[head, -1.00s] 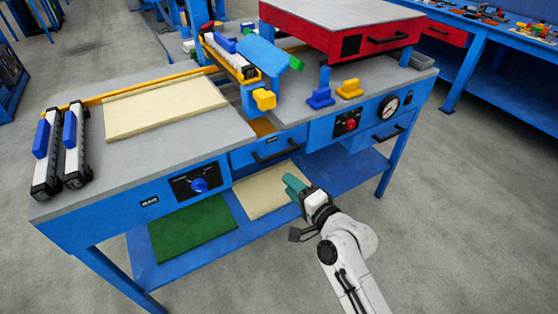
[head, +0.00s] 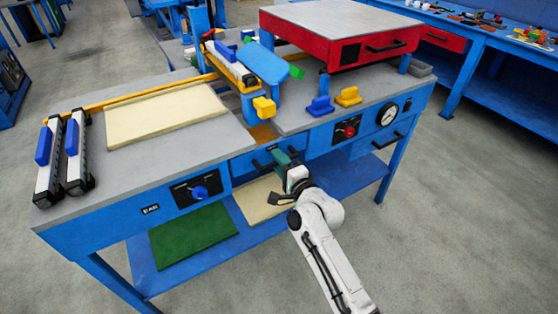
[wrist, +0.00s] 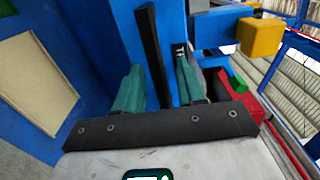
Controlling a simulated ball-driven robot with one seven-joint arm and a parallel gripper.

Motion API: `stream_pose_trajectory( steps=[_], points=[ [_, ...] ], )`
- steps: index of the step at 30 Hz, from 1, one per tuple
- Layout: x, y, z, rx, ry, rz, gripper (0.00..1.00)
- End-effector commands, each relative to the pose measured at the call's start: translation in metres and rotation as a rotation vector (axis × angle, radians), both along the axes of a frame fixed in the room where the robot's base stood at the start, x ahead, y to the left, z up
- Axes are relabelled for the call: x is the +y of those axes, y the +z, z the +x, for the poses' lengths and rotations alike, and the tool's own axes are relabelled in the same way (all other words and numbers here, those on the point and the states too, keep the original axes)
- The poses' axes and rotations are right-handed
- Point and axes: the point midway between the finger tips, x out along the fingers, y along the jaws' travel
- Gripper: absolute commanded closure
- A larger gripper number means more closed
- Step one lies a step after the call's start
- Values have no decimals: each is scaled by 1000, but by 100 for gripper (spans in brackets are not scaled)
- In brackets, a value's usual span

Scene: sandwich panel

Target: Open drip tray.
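The drip tray appears to be the blue drawer (head: 242,168) under the middle of the bench, with a black bar handle (head: 259,164). Its front looks flush with the bench. My gripper (head: 284,157) is at this front and covers part of the handle. In the wrist view, the black handle (wrist: 152,55) runs lengthwise between the two teal fingers of my gripper (wrist: 158,80). The fingers stand apart, one on each side of the bar, with gaps showing. Whether either finger touches it is unclear.
A knob panel (head: 196,187) is left of the drawer. A lower shelf (head: 340,172) holds green and cream sheets. The floor in front is clear.

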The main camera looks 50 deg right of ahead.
Motion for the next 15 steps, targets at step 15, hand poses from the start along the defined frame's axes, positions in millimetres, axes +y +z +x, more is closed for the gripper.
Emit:
stream_pose_trajectory(
  steps=[15],
  points=[
    [-1,0,3,0,0,0,78]
  ],
)
